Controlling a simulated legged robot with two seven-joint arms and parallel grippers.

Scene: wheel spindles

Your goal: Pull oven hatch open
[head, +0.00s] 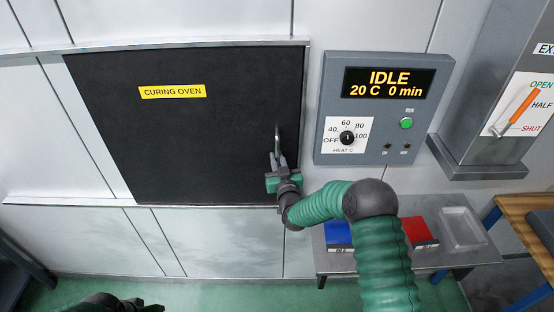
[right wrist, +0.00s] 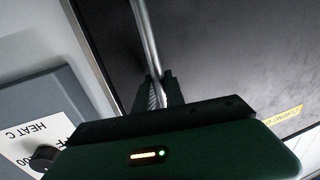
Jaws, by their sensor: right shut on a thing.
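The oven hatch (head: 190,130) is a large black panel with a yellow "CURING OVEN" label (head: 172,91). It fills its frame in the head view and looks closed. A vertical metal bar handle (head: 277,138) is at its right edge. My right gripper (head: 279,162) is shut on the lower part of this handle. In the right wrist view the handle (right wrist: 147,45) runs down between the two dark fingers (right wrist: 157,92), with the black hatch (right wrist: 215,50) behind. At the lower left of the head view is a dark part, perhaps my left arm; its gripper cannot be made out.
A grey control box (head: 385,110) reading "IDLE 20 C 0 min" is right of the hatch. Farther right is a metal duct with an orange lever (head: 518,106). A low table (head: 345,262) below holds a blue bin (head: 338,235), a red bin (head: 420,232) and a pale tray (head: 461,228).

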